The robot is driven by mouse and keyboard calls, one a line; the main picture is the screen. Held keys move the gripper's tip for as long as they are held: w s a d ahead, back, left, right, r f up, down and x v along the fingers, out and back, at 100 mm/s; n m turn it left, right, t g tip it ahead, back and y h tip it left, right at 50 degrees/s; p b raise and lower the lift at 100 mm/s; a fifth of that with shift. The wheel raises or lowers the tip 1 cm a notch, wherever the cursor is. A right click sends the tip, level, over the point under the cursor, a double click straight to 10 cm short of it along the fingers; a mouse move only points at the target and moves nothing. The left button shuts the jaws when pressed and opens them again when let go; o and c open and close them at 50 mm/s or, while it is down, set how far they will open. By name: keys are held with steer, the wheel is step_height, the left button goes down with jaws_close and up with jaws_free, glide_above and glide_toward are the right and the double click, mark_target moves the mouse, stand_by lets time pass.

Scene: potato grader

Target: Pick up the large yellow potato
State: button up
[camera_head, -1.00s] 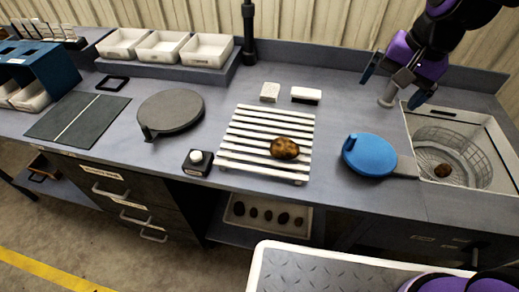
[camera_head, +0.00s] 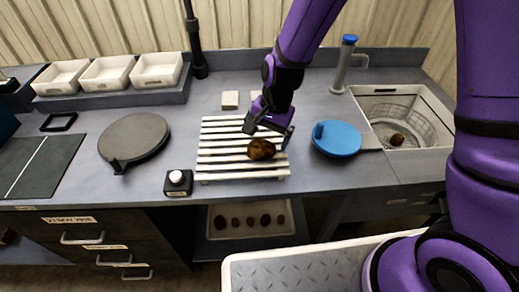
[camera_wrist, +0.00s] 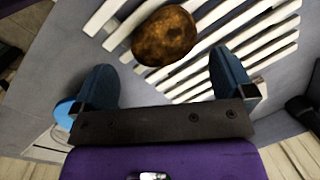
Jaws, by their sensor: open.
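A large yellow-brown potato (camera_head: 262,149) with dark patches lies on the white slatted rack (camera_head: 218,140) on the counter. In the wrist view the potato (camera_wrist: 164,36) lies ahead of the fingers, roughly centred between their lines, with slats around it. My gripper (camera_head: 268,130) is just above and behind the potato in the head view. Its two blue fingers (camera_wrist: 167,82) are spread wide with nothing between them. A second, smaller brown potato (camera_head: 397,139) lies in the wire basket of the sink at the right.
A blue round lid with a handle (camera_head: 337,138) lies right of the rack. A black button box (camera_head: 178,182) stands at its left front, beside a grey round plate (camera_head: 134,137). White trays (camera_head: 156,70) stand at the back. A tray of dark potatoes (camera_head: 250,232) is below.

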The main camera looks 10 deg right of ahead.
mark_target(263, 143)
steer(key=shift+a+f, duration=0.2)
steer(key=shift+f, duration=0.75)
steer(key=shift+a+f, duration=0.25)
steer(key=shift+f, duration=0.65)
steer(key=shift+a+f, duration=0.2)
steer(key=shift+f, duration=0.75)
steer(key=c, duration=0.9)
